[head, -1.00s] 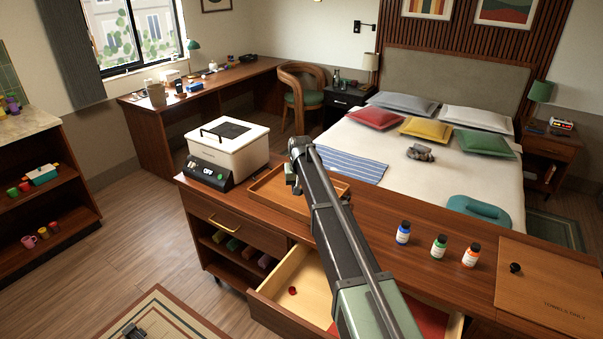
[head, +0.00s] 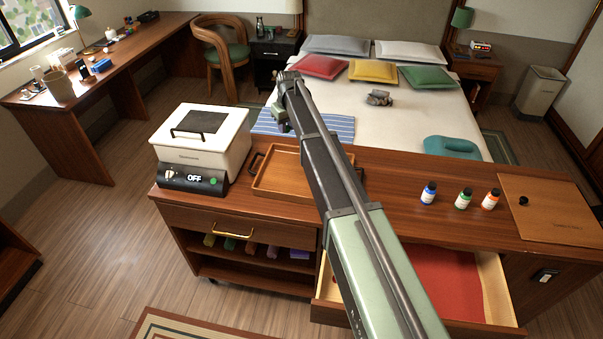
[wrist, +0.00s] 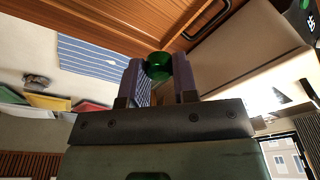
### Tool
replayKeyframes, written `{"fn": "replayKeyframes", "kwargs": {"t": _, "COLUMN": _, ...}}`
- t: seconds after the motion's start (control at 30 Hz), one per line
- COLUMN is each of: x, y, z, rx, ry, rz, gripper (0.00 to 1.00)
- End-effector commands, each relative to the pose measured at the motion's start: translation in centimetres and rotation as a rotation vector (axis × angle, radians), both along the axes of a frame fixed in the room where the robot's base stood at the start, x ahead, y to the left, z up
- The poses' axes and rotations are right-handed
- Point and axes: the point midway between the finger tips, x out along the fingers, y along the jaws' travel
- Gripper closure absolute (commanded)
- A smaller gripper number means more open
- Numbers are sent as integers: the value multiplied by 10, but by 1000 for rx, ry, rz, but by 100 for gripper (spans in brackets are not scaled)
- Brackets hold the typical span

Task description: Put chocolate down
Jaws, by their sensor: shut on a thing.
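My gripper (wrist: 159,78) is shut on a small round green thing, which I take as the chocolate (wrist: 158,66), seen between the two fingertips in the wrist view. In the head view my gripper (head: 281,121) is at the far end of my arm, above the back of the counter near the wooden tray (head: 262,188). The held chocolate cannot be made out in the head view. The visible part of the tray looks empty; my arm hides some of its right side.
A cream cooker (head: 205,140) marked OFF stands left of the tray. Several small bottles (head: 463,198) and a wooden board (head: 550,215) are on the right of the counter (head: 395,205). An open drawer (head: 490,310) juts out below. The bed (head: 400,125) is behind.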

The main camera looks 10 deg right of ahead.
Motion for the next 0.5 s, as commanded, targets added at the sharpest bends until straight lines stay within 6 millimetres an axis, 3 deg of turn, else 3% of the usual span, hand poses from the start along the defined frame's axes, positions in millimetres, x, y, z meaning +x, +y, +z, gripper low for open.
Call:
{"fn": "replayKeyframes", "kwargs": {"t": 0.17, "x": 0, "y": 0, "z": -34, "rx": 0, "ry": 0, "rz": -1, "gripper": 95}}
{"fn": "replayKeyframes", "kwargs": {"t": 0.5, "x": 0, "y": 0, "z": -148, "rx": 0, "ry": 1, "rz": -2, "gripper": 95}}
